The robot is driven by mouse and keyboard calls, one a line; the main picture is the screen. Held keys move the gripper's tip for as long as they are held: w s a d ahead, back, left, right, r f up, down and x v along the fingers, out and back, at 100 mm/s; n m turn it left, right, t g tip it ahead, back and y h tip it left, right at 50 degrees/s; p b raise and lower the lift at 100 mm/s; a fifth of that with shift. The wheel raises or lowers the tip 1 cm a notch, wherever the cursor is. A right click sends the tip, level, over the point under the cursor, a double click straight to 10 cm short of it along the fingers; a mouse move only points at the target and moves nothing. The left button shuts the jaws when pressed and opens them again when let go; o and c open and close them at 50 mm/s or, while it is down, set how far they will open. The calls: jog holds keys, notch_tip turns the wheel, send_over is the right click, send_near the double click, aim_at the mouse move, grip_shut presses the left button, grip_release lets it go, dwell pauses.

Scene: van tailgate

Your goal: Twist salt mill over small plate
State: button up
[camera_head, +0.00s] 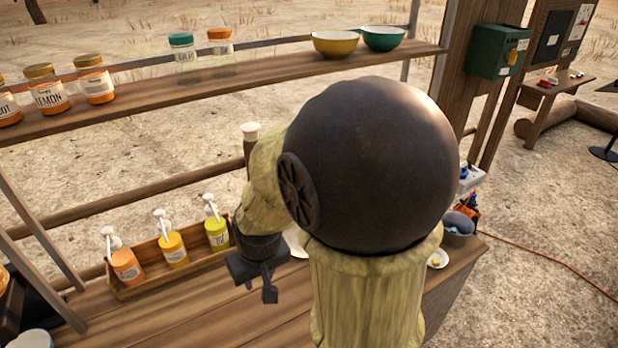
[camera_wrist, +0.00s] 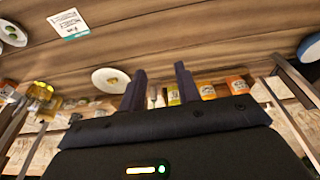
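What looks like the salt mill (camera_head: 250,145) stands upright behind my arm in the head view, with a pale top and brown body; its lower part is hidden. A slim pale-topped thing (camera_wrist: 154,95) between my fingers in the wrist view may be the same mill. Another small plate (camera_head: 438,259) sits further right; I cannot tell which one is meant. My gripper (camera_wrist: 160,76) is open and empty, above the counter.
A wooden tray (camera_head: 128,291) of pump bottles stands left of my gripper. A shelf (camera_head: 150,92) with jars and bowls runs behind. A card (camera_wrist: 68,23) lies on the counter (camera_head: 200,325). The front counter is mostly clear.

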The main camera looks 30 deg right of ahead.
jog(key=w+d+r+p, duration=0.2)
jog(key=w+d+r, duration=0.2)
jog(key=d, duration=0.5)
jog(key=w+d+r+m+t+p, duration=0.1)
jog(key=w+d+r+p, duration=0.1)
jog(key=w+d+r, duration=0.3)
jog(key=w+d+r+m+h+p, duration=0.1)
jog(key=w+d+r, duration=0.4)
jog(key=d, duration=0.7)
jog(key=w, duration=0.2)
jog(key=shift+w+d+r+t+p, duration=0.15)
jog(key=shift+w+d+t+p, duration=0.15)
jog(key=shift+w+p, duration=0.1)
jog(key=p+x, duration=0.5)
jog(key=x, duration=1.1)
jog(key=shift+w+a+p, duration=0.1)
jog(key=shift+w+p, duration=0.05)
jog(key=shift+p, duration=0.25)
jog(key=shift+w+f, duration=0.15)
jog(key=shift+f, duration=0.55)
jog(key=shift+c, duration=0.4)
